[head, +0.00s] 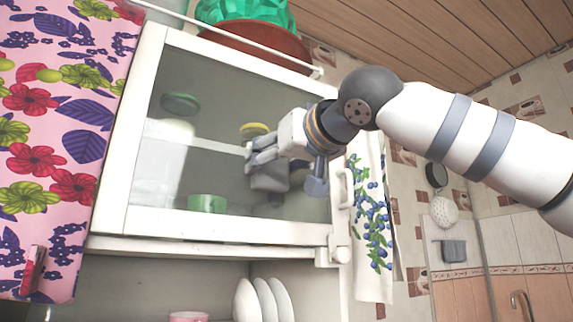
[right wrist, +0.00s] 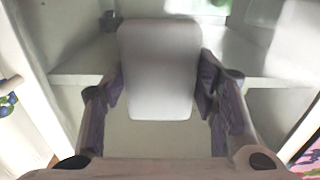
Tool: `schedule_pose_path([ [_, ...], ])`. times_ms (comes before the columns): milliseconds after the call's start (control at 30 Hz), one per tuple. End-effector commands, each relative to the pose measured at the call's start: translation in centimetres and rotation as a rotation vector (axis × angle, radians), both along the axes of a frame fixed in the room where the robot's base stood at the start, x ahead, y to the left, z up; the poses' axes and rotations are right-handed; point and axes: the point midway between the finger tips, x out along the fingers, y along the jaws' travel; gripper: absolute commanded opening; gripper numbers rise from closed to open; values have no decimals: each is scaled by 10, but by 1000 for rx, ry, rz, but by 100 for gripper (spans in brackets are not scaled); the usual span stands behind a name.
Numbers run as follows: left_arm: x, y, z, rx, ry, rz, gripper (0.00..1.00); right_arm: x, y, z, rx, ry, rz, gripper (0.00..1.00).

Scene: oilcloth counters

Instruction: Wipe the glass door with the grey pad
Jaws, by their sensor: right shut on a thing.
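The glass door (head: 225,85) is a white-framed pane on a wall cabinet, shut, with a white handle (head: 345,188) on its right side. My right gripper (head: 260,163) is in front of the pane, right of its middle, shut on the grey pad (head: 270,180). In the right wrist view the pad (right wrist: 160,70) sits between the two fingers, its broad pale face showing. The pad is at or very close to the glass; I cannot tell whether it touches. My left gripper is not in view.
Behind the glass stand a green container (head: 207,203) and other dishes. Plates (head: 265,300) stand on the open shelf below. A brown bowl (head: 255,38) sits on top.

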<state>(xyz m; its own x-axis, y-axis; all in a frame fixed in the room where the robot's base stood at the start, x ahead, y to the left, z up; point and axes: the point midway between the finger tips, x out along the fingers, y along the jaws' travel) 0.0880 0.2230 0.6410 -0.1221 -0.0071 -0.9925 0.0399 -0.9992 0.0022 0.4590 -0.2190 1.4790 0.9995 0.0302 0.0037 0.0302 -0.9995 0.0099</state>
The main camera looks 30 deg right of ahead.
Motion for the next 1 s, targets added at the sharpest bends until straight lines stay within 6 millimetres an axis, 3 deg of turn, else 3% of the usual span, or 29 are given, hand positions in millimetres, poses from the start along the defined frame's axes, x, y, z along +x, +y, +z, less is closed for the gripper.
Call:
schedule_pose_path([
  [333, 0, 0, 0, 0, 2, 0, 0, 1, 18, -2, -2, 2, 1, 31],
  [1000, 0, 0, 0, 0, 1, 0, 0, -3, 78, -1, -2, 2, 0, 31],
])
